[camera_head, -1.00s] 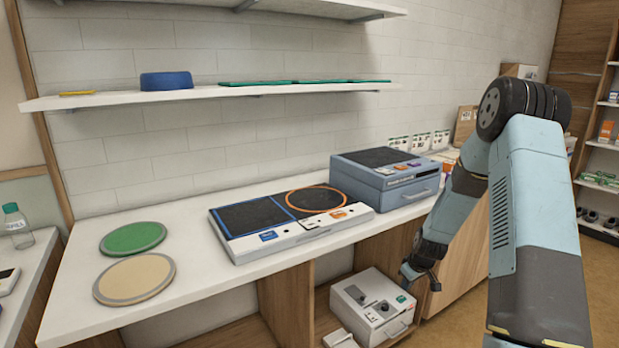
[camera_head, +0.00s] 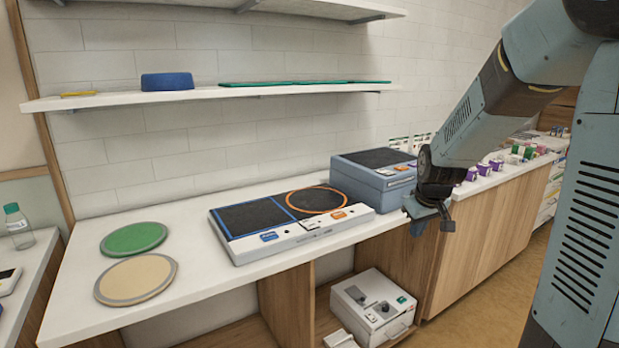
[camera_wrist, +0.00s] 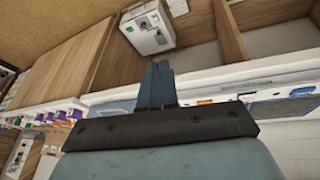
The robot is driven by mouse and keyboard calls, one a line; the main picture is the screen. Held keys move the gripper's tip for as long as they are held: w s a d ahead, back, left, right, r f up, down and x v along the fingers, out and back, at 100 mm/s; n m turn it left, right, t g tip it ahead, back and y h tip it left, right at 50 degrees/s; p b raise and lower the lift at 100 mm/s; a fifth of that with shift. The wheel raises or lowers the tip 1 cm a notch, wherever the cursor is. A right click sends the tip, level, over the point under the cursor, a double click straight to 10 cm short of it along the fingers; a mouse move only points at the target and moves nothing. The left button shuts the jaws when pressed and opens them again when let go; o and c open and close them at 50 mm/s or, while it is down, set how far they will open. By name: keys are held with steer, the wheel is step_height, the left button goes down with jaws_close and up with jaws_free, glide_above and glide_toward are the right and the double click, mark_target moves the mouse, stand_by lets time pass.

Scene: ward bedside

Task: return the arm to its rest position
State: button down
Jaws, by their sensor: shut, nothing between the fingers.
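My arm (camera_head: 480,110) reaches in from the right side of the head view, bent, with its forearm sloping down to the left. My gripper (camera_head: 428,222) is at its end, in front of the counter's front edge, just right of the blue-grey box unit (camera_head: 375,178). In the wrist view my gripper (camera_wrist: 157,70) shows its two fingers pressed together with nothing between them. The fingers point toward the white device (camera_wrist: 150,28) in the shelf opening below the counter. That white device (camera_head: 374,308) also shows in the head view, below my gripper and apart from it.
The counter (camera_head: 200,225) carries a green disc (camera_head: 133,238), a beige disc (camera_head: 136,279) and a flat two-zone panel (camera_head: 285,220). Several small coloured containers (camera_head: 490,168) stand at the right. The floor (camera_head: 475,300) is clear.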

steer(key=s+a+r+m, duration=0.1)
steer(key=s+r, duration=0.3)
steer(key=s, duration=0.4)
steer(key=s+a+r+m, duration=0.1)
steer(key=s+r, duration=0.3)
steer(key=s, duration=0.4)
steer(key=s+a+r+m+t, duration=0.1)
steer(key=s+r, duration=0.3)
steer(key=s, duration=0.5)
steer(key=shift+a+r+m, duration=0.25)
steer(key=shift+r+m, duration=0.05)
steer(key=shift+r, duration=0.1)
steer(key=shift+d, duration=0.1)
stand_by(0.8)
